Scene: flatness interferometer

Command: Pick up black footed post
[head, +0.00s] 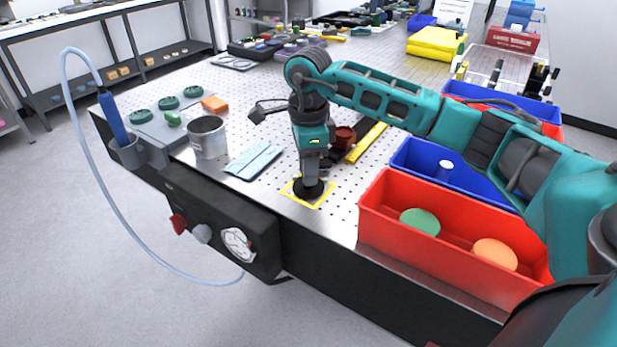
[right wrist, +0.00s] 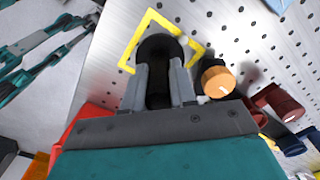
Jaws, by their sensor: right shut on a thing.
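The black footed post (head: 308,190) stands upright on the perforated table inside a yellow square outline (head: 326,199). Its round foot shows below my right gripper (head: 311,172), which points straight down over it. In the right wrist view the post (right wrist: 157,50) is between the two grey fingers of my right gripper (right wrist: 158,85), which are shut on it. The foot appears to be on the table surface. The upper part of the post is hidden by the fingers in the head view. My left gripper is not in view.
A red bin (head: 375,222) with green and orange discs and a blue bin (head: 403,160) stand to the right. A metal cup (head: 207,138) and blue wipes (head: 254,160) lie left. A dark red part (head: 344,137) and an orange-topped knob (right wrist: 217,80) are close to the gripper.

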